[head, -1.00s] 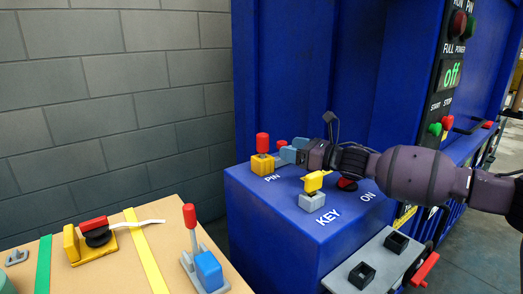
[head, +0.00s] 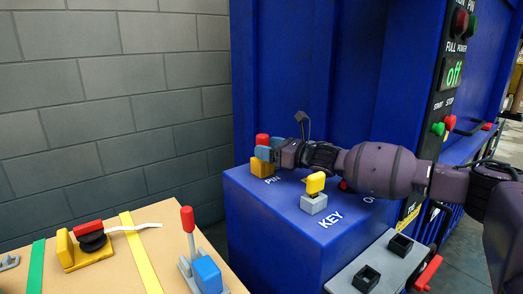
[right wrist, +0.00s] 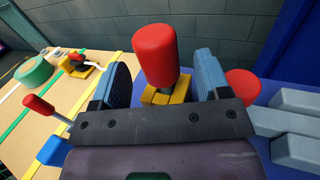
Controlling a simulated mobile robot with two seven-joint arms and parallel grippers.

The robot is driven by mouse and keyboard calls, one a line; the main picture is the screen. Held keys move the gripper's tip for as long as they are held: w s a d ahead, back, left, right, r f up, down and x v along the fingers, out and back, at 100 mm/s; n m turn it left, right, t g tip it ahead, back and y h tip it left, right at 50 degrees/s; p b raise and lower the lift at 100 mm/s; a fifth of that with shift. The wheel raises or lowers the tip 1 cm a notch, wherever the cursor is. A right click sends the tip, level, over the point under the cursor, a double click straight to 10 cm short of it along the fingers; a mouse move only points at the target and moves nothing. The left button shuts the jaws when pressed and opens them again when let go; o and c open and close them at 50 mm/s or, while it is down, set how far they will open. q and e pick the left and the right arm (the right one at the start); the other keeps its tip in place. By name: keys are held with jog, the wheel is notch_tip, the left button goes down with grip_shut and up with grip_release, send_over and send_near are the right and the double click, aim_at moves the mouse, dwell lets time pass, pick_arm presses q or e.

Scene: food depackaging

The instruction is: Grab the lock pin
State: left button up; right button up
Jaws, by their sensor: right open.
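The lock pin has a red knob (head: 262,140) and stands upright in a yellow block (head: 262,168) at the PIN label on the blue box. In the right wrist view the red knob (right wrist: 156,55) rises between the two blue fingers, above the yellow base (right wrist: 165,95). My right gripper (head: 268,152) is open, its fingers on either side of the pin with gaps showing. In the right wrist view the gripper (right wrist: 165,80) shows no grip on the knob. My left gripper is not in view.
A yellow key (head: 315,183) stands in a grey block beside the KEY label, under my right arm. A second red knob (right wrist: 243,86) is just right of the fingers. The tan table (head: 110,278) holds a red-handled lever (head: 188,220) and a yellow-and-red piece (head: 88,245).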

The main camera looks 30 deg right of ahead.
jog(key=shift+x, duration=1.05)
jog(key=shift+c, duration=0.5)
jog(key=c, duration=1)
